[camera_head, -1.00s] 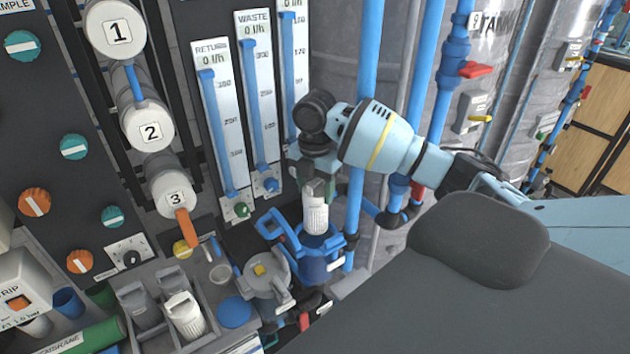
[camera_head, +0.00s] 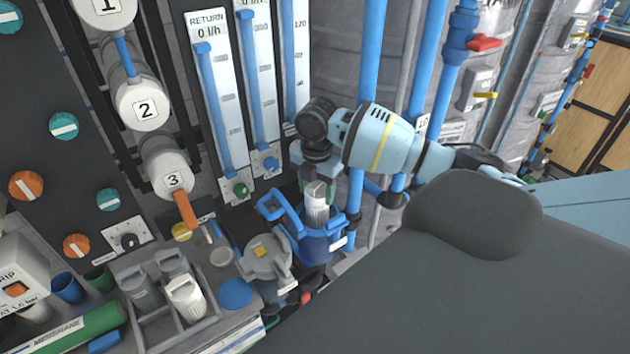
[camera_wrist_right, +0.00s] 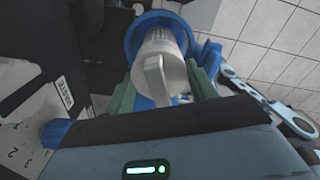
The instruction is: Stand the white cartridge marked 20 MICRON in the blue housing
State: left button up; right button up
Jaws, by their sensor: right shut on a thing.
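A white cartridge (camera_head: 317,205) is upright in my right gripper (camera_head: 318,186). The gripper is shut on its top; its marking cannot be read. The cartridge's lower end is at the mouth of the blue housing (camera_head: 320,246) and seems to be inside it. In the right wrist view the cartridge (camera_wrist_right: 160,48) lies within the blue housing's rim (camera_wrist_right: 133,38), between the green fingers of the gripper (camera_wrist_right: 163,88). How deep it sits is hidden. My left gripper is not in view.
A blue wrench-like handle (camera_head: 283,212) surrounds the housing's top. A grey lid (camera_head: 266,262) is to its left. A grey rack (camera_head: 160,329) holds another white cartridge (camera_head: 186,298) and grey ones. Blue pipes (camera_head: 355,200) rise close behind my right arm.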

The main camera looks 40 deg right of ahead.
jog(key=shift+f, duration=1.3)
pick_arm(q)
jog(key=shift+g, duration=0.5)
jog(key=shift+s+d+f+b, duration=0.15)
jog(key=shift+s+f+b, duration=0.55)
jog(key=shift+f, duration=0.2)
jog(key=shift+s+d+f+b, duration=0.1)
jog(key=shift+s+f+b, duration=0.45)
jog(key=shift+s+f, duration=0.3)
pick_arm(e)
jog(key=shift+f, duration=3.9)
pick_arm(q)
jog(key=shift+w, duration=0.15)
pick_arm(e)
jog(key=o, duration=1.4)
jog(key=shift+r, duration=3.95)
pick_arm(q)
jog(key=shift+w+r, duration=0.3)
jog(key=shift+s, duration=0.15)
